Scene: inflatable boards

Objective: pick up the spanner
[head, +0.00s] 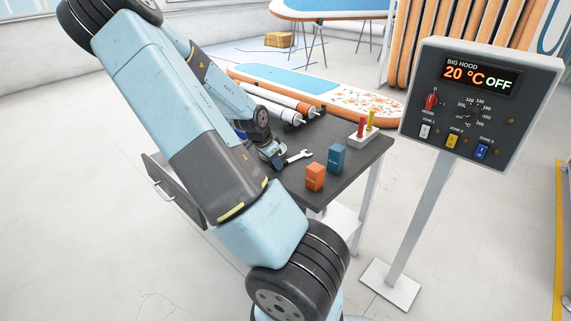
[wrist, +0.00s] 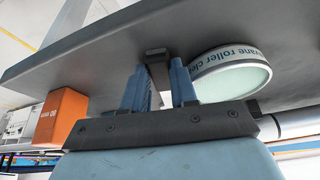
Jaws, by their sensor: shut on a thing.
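The silver spanner (head: 299,156) is at the dark worktable's left part in the head view, its open-ended head pointing right, out of my gripper (head: 283,160). My gripper is shut on the spanner. In the wrist view, the two blue fingers of my gripper (wrist: 160,88) stand at the tabletop with a narrow grey piece between them. The rest of the spanner is hidden by the gripper. I cannot tell whether the spanner touches the tabletop or is just above it.
An orange box (head: 315,177) and a blue box (head: 337,158) stand right of the spanner. A round labelled tub (wrist: 232,74) is close beside the fingers. White rolls (head: 272,109) and a holder with red and yellow tools (head: 364,134) are farther back. A drawer (head: 172,191) hangs open.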

